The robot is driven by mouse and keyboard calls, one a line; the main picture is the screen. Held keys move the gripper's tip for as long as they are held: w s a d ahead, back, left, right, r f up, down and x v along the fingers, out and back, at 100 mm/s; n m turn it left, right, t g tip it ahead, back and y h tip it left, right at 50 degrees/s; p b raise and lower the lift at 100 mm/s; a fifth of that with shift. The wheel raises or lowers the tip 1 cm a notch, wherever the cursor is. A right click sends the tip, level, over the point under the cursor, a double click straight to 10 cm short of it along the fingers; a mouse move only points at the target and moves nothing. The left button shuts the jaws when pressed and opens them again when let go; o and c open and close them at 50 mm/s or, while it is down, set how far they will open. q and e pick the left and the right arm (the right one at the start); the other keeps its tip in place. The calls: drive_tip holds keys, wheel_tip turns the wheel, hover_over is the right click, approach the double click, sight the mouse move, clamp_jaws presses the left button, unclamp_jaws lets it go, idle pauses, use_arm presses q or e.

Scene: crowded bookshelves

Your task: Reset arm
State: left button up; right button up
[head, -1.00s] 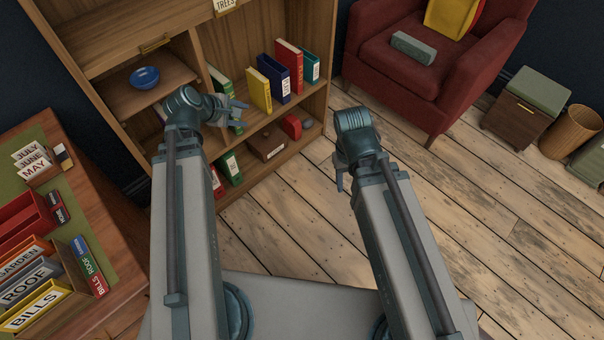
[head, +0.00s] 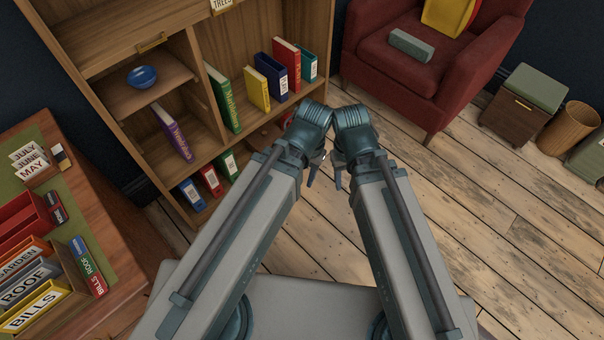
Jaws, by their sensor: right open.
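My left arm is folded in at the middle of the head view, in front of the bookshelf. Its gripper (head: 314,172) points down beside the wrist; only a small part of its fingers shows, so its opening cannot be told. My right gripper (head: 339,179) hangs below its wrist just to the right of it and is open, with nothing seen in it. The two wrists are side by side, very close together; whether they touch is unclear.
The wooden bookshelf (head: 191,80) holds a green book (head: 223,98), a purple book (head: 173,134), a yellow book (head: 257,89) and a blue bowl (head: 143,77). A desk with files (head: 35,300) stands left, a red armchair (head: 400,75) back right. The floor (head: 500,210) at right is clear.

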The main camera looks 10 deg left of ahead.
wheel_tip(320, 180, up, 18)
drive_tip(key=p, duration=1.7)
drive_tip(key=shift+p, duration=0.4)
drive_tip(key=shift+f, duration=0.1)
